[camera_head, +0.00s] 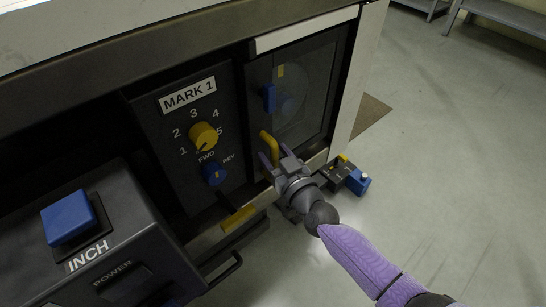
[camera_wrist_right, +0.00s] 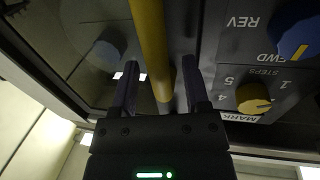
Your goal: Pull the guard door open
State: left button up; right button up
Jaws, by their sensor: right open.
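The guard door (camera_head: 318,112) is a dark-framed clear panel at the right of the machine front; it looks shut in its frame. Its yellow bar handle (camera_head: 270,147) is at the door's lower left. My right gripper (camera_head: 276,160) is at the handle with its fingers open. In the right wrist view the yellow handle (camera_wrist_right: 150,42) runs between the two spread fingers (camera_wrist_right: 162,88), with a gap on each side. The fingers partly hide the handle's lower end in the head view. My left gripper is not in view.
Left of the door is a MARK 1 panel with a yellow dial (camera_head: 203,135) and a blue FWD/REV knob (camera_head: 215,173). An INCH box with a blue button (camera_head: 69,217) stands at front left. A small blue block (camera_head: 358,182) shows beyond my gripper. Floor at right is clear.

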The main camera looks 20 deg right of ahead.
jog(key=shift+w+a, duration=0.1)
jog(key=shift+w, duration=0.1)
grip_shut()
dwell(1.3)
